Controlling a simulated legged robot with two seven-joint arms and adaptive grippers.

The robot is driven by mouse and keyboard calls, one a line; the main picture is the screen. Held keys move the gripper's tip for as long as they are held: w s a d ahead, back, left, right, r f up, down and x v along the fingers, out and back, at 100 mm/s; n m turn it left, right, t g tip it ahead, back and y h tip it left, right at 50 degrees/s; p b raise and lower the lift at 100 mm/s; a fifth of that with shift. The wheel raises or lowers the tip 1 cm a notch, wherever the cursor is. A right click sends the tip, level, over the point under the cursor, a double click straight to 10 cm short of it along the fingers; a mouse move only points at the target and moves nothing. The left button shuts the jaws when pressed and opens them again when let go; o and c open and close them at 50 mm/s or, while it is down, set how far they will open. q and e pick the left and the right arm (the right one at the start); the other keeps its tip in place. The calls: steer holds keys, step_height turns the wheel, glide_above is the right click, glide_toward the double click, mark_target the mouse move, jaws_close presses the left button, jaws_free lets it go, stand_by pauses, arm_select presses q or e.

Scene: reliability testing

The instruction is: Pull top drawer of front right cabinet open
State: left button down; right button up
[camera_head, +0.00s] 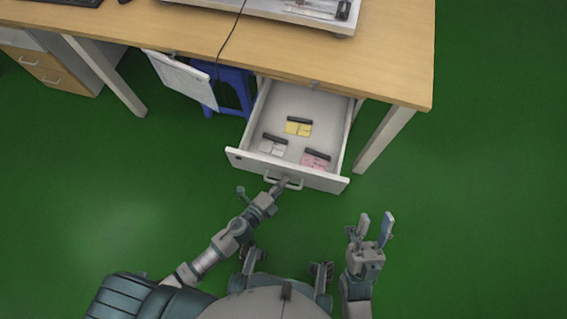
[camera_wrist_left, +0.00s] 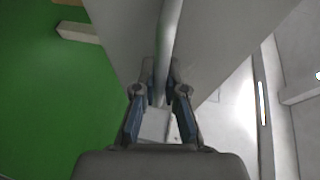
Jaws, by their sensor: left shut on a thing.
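The top drawer (camera_head: 240,160) of the front right cabinet stands pulled out from under the table, with its inside in view. Its handle (camera_head: 298,184) is a light bar on the drawer front; the handle also shows in the left wrist view (camera_wrist_left: 170,40). My left gripper (camera_head: 281,185) is at the handle, and in the left wrist view its fingers (camera_wrist_left: 160,88) are closed around the bar. My right gripper (camera_head: 369,226) is open and empty, held to the right of the drawer and apart from it.
The drawer holds yellow (camera_head: 298,129), white (camera_head: 272,148) and pink (camera_head: 316,162) note pads with dark bars. A wooden table (camera_head: 390,60) is above, with a leg (camera_head: 383,140) right of the drawer. A blue stool (camera_head: 235,90) stands left. Green floor around is clear.

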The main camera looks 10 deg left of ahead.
arm_select(q)
steer(key=shift+s+d+f, duration=0.1)
steer(key=shift+s+f, duration=0.1)
steer(key=shift+s, duration=0.7)
steer(key=shift+s+a, duration=0.2)
steer(key=shift+s, duration=0.2)
steer(key=c, duration=1.2)
jaws_free()
steer(key=shift+w+d, duration=0.1)
steer(key=shift+r, duration=0.1)
steer(key=v, duration=1.2)
